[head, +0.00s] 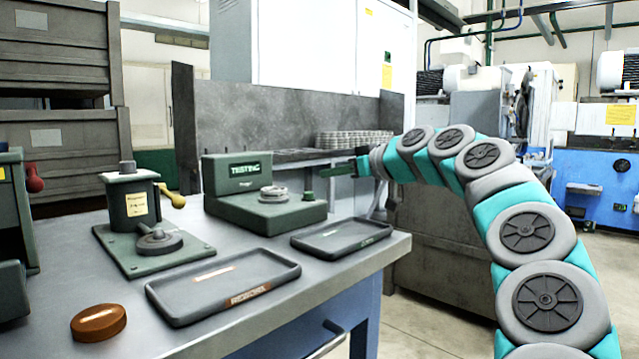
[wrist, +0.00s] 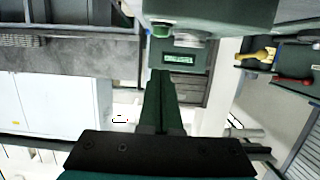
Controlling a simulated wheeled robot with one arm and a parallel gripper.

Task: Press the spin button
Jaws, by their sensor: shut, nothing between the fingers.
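The dark green testing machine (head: 262,215) stands on the grey table, its lit screen (head: 244,170) reading "TESTING". A small green button (head: 308,197) rises from its base at the right, beside a metal ring (head: 272,194) on the machine. My gripper (head: 323,170) is shut and empty, pointing left, above and slightly right of the button, apart from it. In the wrist view, the scene is turned over: the green button (wrist: 160,30) is at the top, beyond my shut fingers (wrist: 161,73), with the lit screen (wrist: 180,59) close by.
Two dark trays, one front left (head: 225,285) and one right (head: 342,236), lie before the machine. A green press-like fixture (head: 133,200) stands left. Stacked rings (head: 353,140) sit behind. Air above the button is clear.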

